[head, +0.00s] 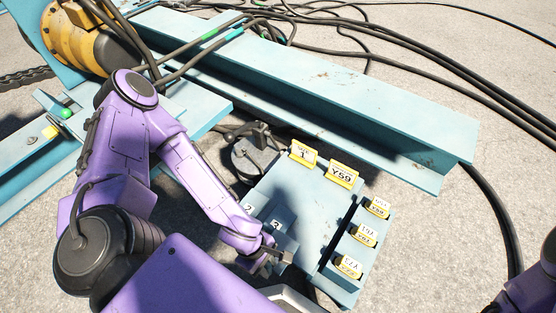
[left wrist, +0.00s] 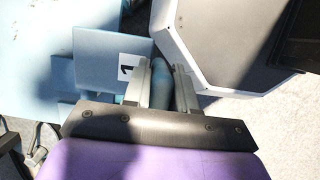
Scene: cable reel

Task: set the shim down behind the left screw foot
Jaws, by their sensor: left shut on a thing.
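My left gripper (head: 275,254) is low over the near edge of the pale blue tray (head: 300,192) in the head view. In the left wrist view its fingers (left wrist: 163,82) are closed around a rounded blue-grey piece, which seems to be part of the shim (left wrist: 160,88). A blue plate marked "1" (left wrist: 98,60) is beside the left finger; I cannot tell whether it joins the held piece. Blue blocks marked "2" (head: 249,208) and "3" (head: 276,226) are by the arm. I cannot make out the left screw foot for certain. My right gripper is out of view.
A long blue steel beam (head: 340,90) lies behind the tray. Yellow tags (head: 342,173) stand on the tray's far edge, others in a side rack (head: 345,268). Black cables (head: 500,215) cross the concrete; a yellow drum (head: 75,45) is far left.

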